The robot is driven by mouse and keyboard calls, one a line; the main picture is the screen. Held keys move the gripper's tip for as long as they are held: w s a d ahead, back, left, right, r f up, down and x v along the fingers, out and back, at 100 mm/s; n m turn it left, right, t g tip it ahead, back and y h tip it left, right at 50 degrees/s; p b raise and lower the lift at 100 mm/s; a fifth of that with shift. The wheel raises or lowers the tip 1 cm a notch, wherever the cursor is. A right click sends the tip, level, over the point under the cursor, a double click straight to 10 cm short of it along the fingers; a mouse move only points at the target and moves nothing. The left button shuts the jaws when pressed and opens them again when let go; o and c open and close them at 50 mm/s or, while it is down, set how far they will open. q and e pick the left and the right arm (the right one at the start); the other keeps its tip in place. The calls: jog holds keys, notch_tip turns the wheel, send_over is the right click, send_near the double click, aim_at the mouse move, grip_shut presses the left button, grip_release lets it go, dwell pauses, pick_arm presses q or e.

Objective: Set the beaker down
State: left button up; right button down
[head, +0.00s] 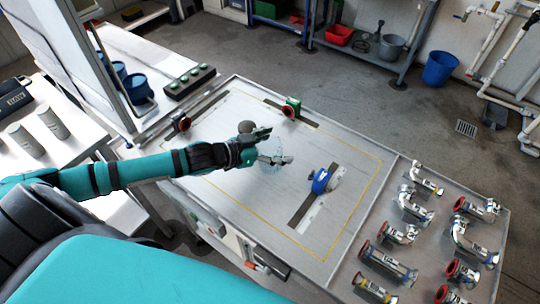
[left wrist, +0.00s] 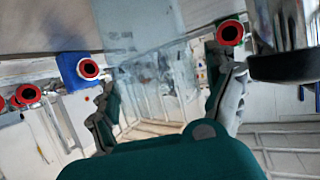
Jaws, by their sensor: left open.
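The clear glass beaker (head: 272,153) shows only as a faint bluish outline at my left gripper (head: 277,147), over the grey tabletop (head: 235,115) inside its yellow outline. In the left wrist view the see-through beaker (left wrist: 150,75) lies between the spread fingers of my left gripper (left wrist: 165,90). The fingers are apart, one on each side of it. Whether its base rests on the tabletop is hard to see. My right gripper is out of view.
A blue clamp (head: 320,181) is right of the gripper. A green fixture (head: 291,108) and a red-ended fixture (head: 182,123) stand at the table's far side. Several pipe fittings (head: 385,262) fill the right panel. Tabletop around the gripper is mostly clear.

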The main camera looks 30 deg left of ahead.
pick_arm(q)
jog(key=shift+x, duration=1.2)
jog(key=shift+s, duration=0.1)
jog(key=c, duration=1.4)
jog(key=shift+c, duration=0.6)
jog(key=shift+c, duration=0.6)
